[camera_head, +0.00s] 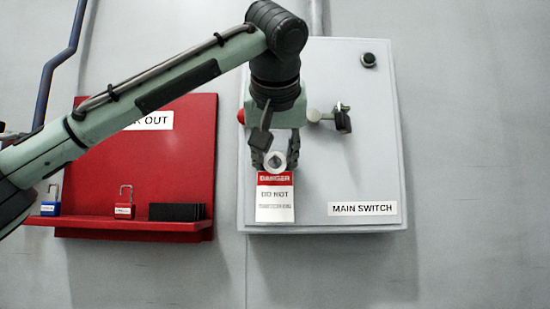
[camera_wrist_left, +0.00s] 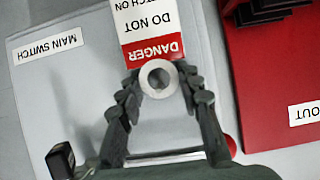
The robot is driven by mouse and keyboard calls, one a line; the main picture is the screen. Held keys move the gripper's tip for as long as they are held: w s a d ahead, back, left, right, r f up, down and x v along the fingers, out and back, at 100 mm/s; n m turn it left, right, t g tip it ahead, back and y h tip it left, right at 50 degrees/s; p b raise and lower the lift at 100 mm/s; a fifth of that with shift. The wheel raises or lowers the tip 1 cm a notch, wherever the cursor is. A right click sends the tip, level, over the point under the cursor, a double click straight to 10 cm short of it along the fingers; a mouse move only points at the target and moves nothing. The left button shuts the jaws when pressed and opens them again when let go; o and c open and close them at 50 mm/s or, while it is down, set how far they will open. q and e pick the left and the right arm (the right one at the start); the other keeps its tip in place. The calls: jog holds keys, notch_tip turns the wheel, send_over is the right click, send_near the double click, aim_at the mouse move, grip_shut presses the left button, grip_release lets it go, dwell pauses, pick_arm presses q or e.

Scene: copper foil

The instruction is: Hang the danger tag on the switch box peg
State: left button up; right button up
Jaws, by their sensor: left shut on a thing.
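The danger tag (camera_head: 275,200) is a white card with a red DANGER band and a pale ring at its top. My left gripper (camera_head: 275,160) is shut on the tag at this ring, in front of the lower left of the grey switch box (camera_head: 350,170). In the left wrist view the fingers (camera_wrist_left: 160,80) flank the ring, and the tag (camera_wrist_left: 148,25) appears upside down. A silver metal fitting with a black lever (camera_head: 342,120) sticks out of the box to the right of my wrist. I cannot tell whether a peg is inside the ring. My right gripper is out of view.
A red lock-out board (camera_head: 190,170) hangs to the left, its shelf holding a blue padlock (camera_head: 50,207), a red padlock (camera_head: 123,210) and a black slotted holder (camera_head: 177,212).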

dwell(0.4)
pick_arm(q)
jog(key=o, duration=1)
jog(key=v, duration=1.2)
jog(key=shift+r, duration=0.1)
